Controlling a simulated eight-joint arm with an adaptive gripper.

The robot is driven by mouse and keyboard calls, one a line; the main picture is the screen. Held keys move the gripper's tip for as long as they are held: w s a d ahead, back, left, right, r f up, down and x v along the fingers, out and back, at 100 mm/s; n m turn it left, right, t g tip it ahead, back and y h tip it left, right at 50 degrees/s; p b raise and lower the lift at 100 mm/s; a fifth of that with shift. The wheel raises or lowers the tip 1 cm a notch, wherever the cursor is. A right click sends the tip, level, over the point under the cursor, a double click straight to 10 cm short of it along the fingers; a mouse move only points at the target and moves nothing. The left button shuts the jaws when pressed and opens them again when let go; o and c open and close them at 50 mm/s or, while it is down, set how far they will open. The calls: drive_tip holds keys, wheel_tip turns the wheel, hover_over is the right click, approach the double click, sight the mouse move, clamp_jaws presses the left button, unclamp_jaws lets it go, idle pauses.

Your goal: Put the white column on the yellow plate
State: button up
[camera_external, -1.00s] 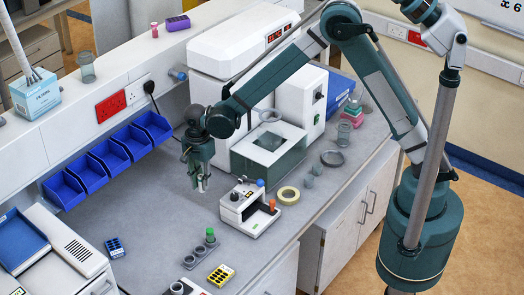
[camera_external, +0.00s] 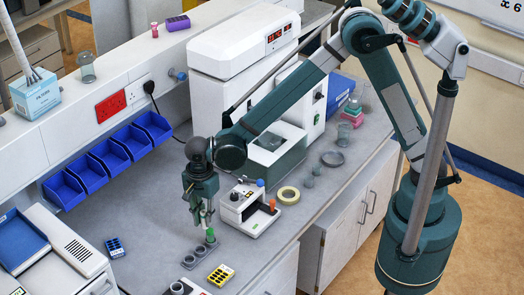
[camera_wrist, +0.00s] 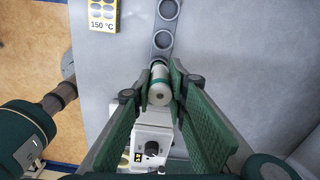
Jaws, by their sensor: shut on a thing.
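The white column (camera_wrist: 159,92) shows in the wrist view as a pale cylinder with a green band, between my two fingers. Whether the column's lower end is seated in the holder is hidden. The yellow plate (camera_external: 221,275) lies on the bench in front of the holder; it also shows in the wrist view (camera_wrist: 103,12), marked 150 °C.
The holder shows round openings (camera_wrist: 163,40) in the wrist view. A white instrument (camera_external: 247,209) with blue and orange knobs stands close to the right of my gripper. A tape ring (camera_external: 288,195) lies beyond it. Bench to the left (camera_external: 150,225) is clear.

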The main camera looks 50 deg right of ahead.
drive_tip(key=b, duration=0.2)
hover_over(221, 274)
drive_tip(key=shift+r+n, duration=0.3)
drive_tip(key=shift+r, duration=0.1)
drive_tip(key=shift+d+f, duration=0.1)
drive_tip(key=shift+f, duration=2.8)
drive_tip(key=shift+f, duration=0.1)
drive_tip(key=shift+f+p, duration=0.4)
drive_tip(key=shift+f, duration=1.6)
drive_tip(key=shift+f, duration=0.2)
drive_tip(key=o, duration=0.9)
drive_tip(key=shift+c, duration=0.2)
drive_tip(key=shift+r, duration=0.25)
